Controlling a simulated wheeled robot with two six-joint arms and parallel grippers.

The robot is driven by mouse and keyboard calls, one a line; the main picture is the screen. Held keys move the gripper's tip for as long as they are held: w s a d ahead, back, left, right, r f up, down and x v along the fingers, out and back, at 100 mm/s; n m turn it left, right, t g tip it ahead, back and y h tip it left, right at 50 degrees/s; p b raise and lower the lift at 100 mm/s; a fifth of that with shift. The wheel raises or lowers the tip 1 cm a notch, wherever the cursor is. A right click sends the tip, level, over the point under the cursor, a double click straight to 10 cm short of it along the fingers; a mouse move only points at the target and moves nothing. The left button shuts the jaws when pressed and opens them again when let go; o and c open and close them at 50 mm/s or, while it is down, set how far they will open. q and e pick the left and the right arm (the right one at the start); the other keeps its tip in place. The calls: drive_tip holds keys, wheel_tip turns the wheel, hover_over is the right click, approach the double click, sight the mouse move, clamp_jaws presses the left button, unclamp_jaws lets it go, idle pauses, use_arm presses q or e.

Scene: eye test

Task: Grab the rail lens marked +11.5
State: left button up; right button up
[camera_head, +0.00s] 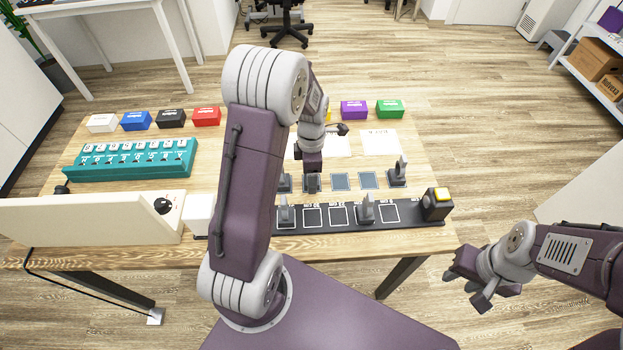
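A black rail (345,223) with white-outlined slots runs along the table's front. Grey upright lens pieces stand on it, one at its left part (284,213) and one right of its middle (365,211). Behind the rail is a row of grey squares, with another upright lens piece (397,175) at its right end. The markings are too small to read, so I cannot tell which piece is +11.5. My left gripper (312,173) points down over the left part of that row; its fingertips are unclear. My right gripper (464,288) is open and empty, off the table's right front.
A teal rack (130,159) with labelled tiles stands at the left. Coloured boxes, including a purple one (354,110) and a green one (390,109), line the back edge. A black block with a yellow button (438,196) ends the rail. A beige panel (90,220) fills the front left.

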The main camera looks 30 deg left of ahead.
use_arm(q)
clamp_jaws()
drive_tip(key=shift+r, duration=0.1)
